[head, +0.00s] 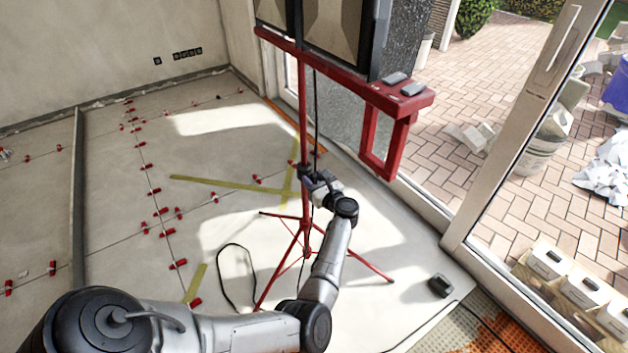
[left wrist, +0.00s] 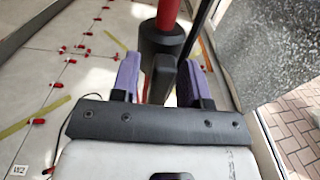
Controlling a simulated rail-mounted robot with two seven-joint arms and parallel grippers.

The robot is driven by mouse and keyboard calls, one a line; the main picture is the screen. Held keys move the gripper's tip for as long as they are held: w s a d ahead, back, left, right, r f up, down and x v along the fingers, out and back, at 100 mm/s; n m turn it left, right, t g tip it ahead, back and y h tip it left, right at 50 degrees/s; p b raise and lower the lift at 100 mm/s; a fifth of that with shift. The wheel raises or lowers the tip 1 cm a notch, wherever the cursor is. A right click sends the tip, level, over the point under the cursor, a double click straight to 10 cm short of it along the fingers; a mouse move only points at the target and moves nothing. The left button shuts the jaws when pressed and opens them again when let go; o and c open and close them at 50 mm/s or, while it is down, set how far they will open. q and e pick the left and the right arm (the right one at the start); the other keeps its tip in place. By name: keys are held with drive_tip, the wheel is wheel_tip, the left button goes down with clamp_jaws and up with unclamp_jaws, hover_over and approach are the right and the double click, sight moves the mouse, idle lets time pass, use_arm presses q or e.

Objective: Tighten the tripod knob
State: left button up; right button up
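The red tripod (head: 304,125) stands on the tiled floor with its legs spread and carries a lamp head on a red frame. A black collar with a knob (head: 304,172) sits on its pole, partly hidden by my gripper. In the left wrist view the black knob (left wrist: 160,82) is below the red pole, between two purple finger pads. My left gripper (head: 318,182) is at the knob; it also shows in the left wrist view (left wrist: 163,72). Its fingers are open on either side of the knob, with a gap visible at the left finger. My right gripper is out of view.
The lamp panel (head: 335,28) and a red handle frame (head: 388,130) overhang the tripod's right side. A cable (head: 237,262) loops on the floor. A small black box (head: 440,285) lies by the glass door frame (head: 490,190). Red tile clips dot the floor at left.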

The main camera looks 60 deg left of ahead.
use_arm(q)
clamp_jaws()
idle(0.3)
drive_tip(key=m+p, duration=0.1)
drive_tip(key=m, duration=0.2)
drive_tip(key=shift+w+r+p, duration=0.15)
drive_tip(key=shift+p, duration=0.15)
drive_tip(key=m+p, duration=0.2)
drive_tip(key=m, duration=0.4)
drive_tip(key=shift+w+m+p, duration=0.1)
drive_tip(key=shift+m+p, duration=0.2)
drive_tip(key=shift+p, duration=0.1)
drive_tip(key=m, duration=0.1)
drive_tip(key=m+p, duration=0.1)
drive_tip(key=m, duration=0.1)
drive_tip(key=m+p, duration=0.1)
drive_tip(key=m, duration=0.1)
drive_tip(key=shift+w+f, duration=0.1)
drive_tip(key=shift+f, duration=0.15)
drive_tip(key=shift+f+m+p, duration=0.1)
drive_tip(key=shift+m+p, duration=0.35)
drive_tip(key=shift+m, duration=1.15)
